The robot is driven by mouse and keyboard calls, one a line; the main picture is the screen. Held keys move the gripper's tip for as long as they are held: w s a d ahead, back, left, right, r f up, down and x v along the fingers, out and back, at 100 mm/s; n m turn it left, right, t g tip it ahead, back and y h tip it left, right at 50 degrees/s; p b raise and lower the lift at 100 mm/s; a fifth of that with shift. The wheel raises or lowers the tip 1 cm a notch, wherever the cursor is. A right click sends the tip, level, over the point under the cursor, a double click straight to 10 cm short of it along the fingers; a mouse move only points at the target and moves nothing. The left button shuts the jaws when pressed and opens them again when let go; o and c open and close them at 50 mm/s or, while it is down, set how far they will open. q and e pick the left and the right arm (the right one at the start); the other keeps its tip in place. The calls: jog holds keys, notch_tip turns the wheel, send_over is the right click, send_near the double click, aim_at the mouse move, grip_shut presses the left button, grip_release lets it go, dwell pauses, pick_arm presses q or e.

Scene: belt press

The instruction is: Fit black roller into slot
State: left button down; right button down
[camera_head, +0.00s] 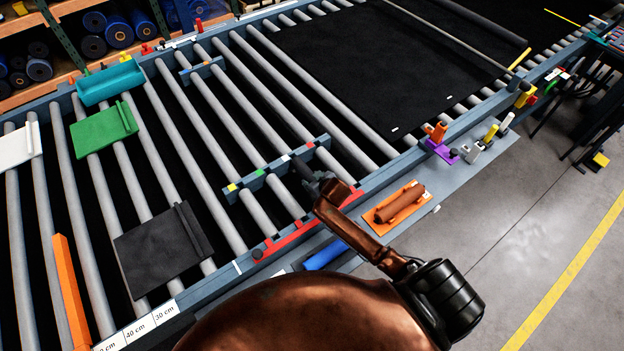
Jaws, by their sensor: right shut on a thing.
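My right gripper (322,184) is over the conveyor, shut on a dark, rod-like piece that looks like the black roller (302,168). Its far end sticks out towards the upper left, close to the slotted grey rail (268,176) with yellow, green, white and red marks. A red slotted strip (298,236) runs along the near side. Two short grey rollers (259,214) lie between rail and strip. The gap right of them is partly hidden by my gripper and arm, so I cannot tell whether the black roller touches a slot. My left gripper is not in view.
An orange tray (374,217) with a brown roller sits on the side ledge to the right. A black plate (140,262), a green tray (88,134) and a teal bin (110,82) lie on the rollers at left. A large black sheet (385,60) covers the far belt.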

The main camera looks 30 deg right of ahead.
jog(key=shift+f+b, duration=0.5)
jog(key=shift+f, duration=0.35)
dwell(0.7)
jog(key=c, duration=1.2)
grip_release()
jog(key=shift+f, duration=0.1)
jog(key=shift+c, duration=0.2)
jog(key=shift+s+f, duration=0.15)
jog(key=v, duration=1.2)
jog(key=shift+r, duration=0.2)
jog(key=shift+a, duration=0.1)
